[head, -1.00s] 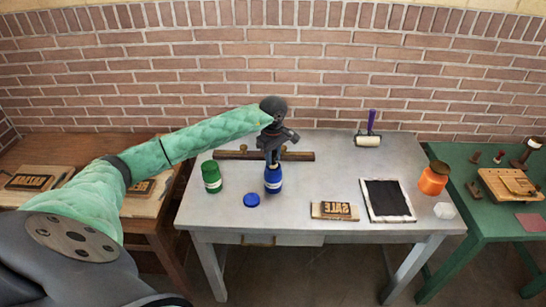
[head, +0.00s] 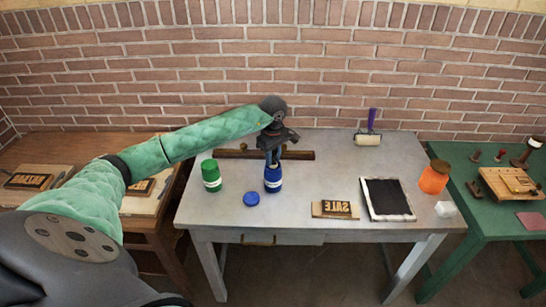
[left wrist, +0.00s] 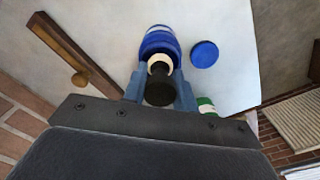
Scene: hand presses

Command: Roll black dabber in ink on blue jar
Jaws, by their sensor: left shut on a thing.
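The blue jar (head: 273,183) stands upright on the grey table, its blue lid (head: 251,199) lying on the table to its left. It also shows in the left wrist view (left wrist: 160,42). My left gripper (head: 272,158) points down above the jar. In the left wrist view its fingers (left wrist: 160,88) are shut on the black dabber (left wrist: 160,90), with a pale collar showing beyond its black end. The dabber lines up with the jar's mouth; the gripper hides whether its tip is inside. The right gripper is not in view.
A green jar (head: 211,176) stands close on the left. A wooden bar (head: 233,154) lies behind. To the right are a SALE block (head: 335,209), a black ink slab (head: 387,198), a roller (head: 368,137) and an orange jar (head: 433,178).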

